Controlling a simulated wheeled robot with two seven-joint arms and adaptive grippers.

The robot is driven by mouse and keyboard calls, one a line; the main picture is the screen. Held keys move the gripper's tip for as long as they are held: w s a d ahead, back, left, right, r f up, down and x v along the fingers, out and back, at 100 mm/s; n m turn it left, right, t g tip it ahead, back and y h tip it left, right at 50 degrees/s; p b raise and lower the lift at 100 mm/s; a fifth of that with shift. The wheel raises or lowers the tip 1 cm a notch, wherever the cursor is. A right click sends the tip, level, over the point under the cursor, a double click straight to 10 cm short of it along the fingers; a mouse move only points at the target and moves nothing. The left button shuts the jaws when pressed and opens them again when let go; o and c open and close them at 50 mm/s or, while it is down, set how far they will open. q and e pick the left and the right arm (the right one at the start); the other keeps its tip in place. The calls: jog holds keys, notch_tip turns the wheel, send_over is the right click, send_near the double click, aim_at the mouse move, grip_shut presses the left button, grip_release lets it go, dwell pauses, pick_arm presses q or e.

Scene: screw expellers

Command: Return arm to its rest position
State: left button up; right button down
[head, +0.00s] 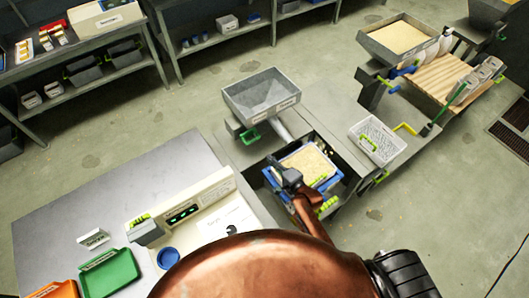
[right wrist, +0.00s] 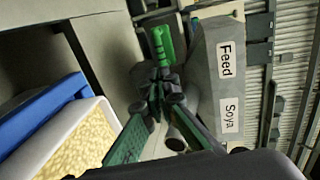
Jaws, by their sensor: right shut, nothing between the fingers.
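My right gripper (head: 280,168) is over the blue-rimmed bin (head: 268,179) that holds a pale tray of yellowish grain (head: 309,164). In the right wrist view its fingers (right wrist: 160,82) come together, shut and empty. A green handle (right wrist: 162,45) shows just beyond the fingertips in that view; I cannot tell whether they touch it. The same grain (right wrist: 85,140) fills the lower left there. My left gripper is not in view.
A grey hopper (head: 262,92) with a green handle (head: 249,136) stands behind; its label (right wrist: 225,75) reads Feed Soya. A white basket (head: 377,140) is to the right. A grey table (head: 60,205) with a control box (head: 187,208) and trays is at left.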

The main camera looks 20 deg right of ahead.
jog(key=shift+v, duration=1.05)
jog(key=s+d+f+n+g+h, duration=0.1)
jog(key=s+d+n+g+h, duration=0.4)
jog(key=s, duration=1.2)
jog(key=s+d+f+n+g+h, duration=0.1)
jog(key=s+d+n+g, duration=0.75)
jog(key=s, duration=0.75)
notch_tip(320, 180, down, 30)
jog(key=s+n, duration=0.2)
jog(key=s+f+y, duration=0.1)
jog(key=s+f, duration=1.7)
jog(key=s, duration=0.1)
jog(key=shift+a+f+b, duration=0.25)
jog(key=shift+a+b, duration=0.05)
jog(key=shift+b, duration=0.15)
